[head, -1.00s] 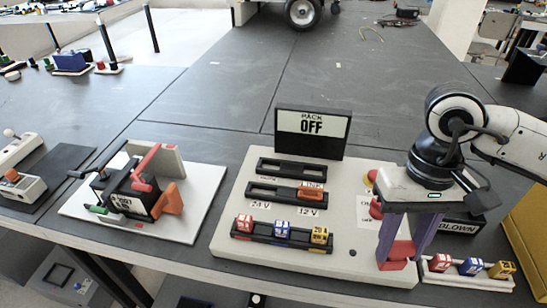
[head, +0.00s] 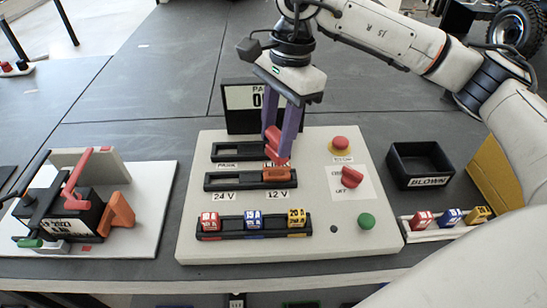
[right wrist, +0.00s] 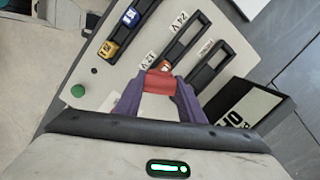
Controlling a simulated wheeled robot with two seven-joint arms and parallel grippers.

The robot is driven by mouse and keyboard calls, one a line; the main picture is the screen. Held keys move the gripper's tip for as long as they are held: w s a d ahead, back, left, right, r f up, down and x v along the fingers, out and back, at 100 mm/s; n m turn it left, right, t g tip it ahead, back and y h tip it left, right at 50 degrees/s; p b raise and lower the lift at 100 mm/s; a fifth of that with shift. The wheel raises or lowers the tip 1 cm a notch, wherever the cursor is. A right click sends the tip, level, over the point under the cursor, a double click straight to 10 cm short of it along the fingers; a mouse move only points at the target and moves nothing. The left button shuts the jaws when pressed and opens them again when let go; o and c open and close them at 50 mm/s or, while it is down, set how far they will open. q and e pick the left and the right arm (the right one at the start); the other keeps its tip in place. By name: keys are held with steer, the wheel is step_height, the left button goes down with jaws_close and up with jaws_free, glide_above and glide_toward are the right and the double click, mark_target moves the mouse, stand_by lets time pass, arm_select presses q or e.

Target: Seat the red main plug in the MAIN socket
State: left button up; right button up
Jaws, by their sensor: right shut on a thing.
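My right gripper (head: 278,154) is shut on a red plug (head: 274,141), which also shows between the purple fingers in the right wrist view (right wrist: 159,82). It holds the plug over the right part of the upper black slot frame (head: 228,151) on the white panel (head: 190,215). Whether the plug touches the frame, I cannot tell; fingers and plug hide that end. A lower slot frame (head: 225,181) has an orange piece (head: 276,174) in its right half, above the 12 V label. No MAIN label is readable. My left gripper is not in view.
A black PACK OFF sign (head: 240,98) stands behind the slots. A fuse row (head: 253,221), red button (head: 340,143), red knob (head: 352,177) and green button (head: 366,221) are on the panel. A BLOWN tray (head: 418,162) stands right, a battery fixture (head: 75,215) left.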

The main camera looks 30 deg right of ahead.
steer(key=w+d+r+m+t+h+b, duration=0.15)
steer(key=w+m, duration=0.25)
steer(key=m, duration=0.8)
steer(key=w+d+r+m+h+b, duration=0.1)
steer(key=w+d+m+b, duration=0.25)
steer(key=m, duration=0.85)
steer(key=f, duration=0.6)
steer(key=a+f, duration=0.1)
steer(key=f, duration=0.3)
steer(key=shift+w, duration=0.35)
steer(key=shift+r, duration=0.1)
steer(key=shift+f+b, duration=0.25)
steer(key=shift+b, duration=0.05)
steer(key=o, duration=1.1)
steer(key=shift+r, duration=0.15)
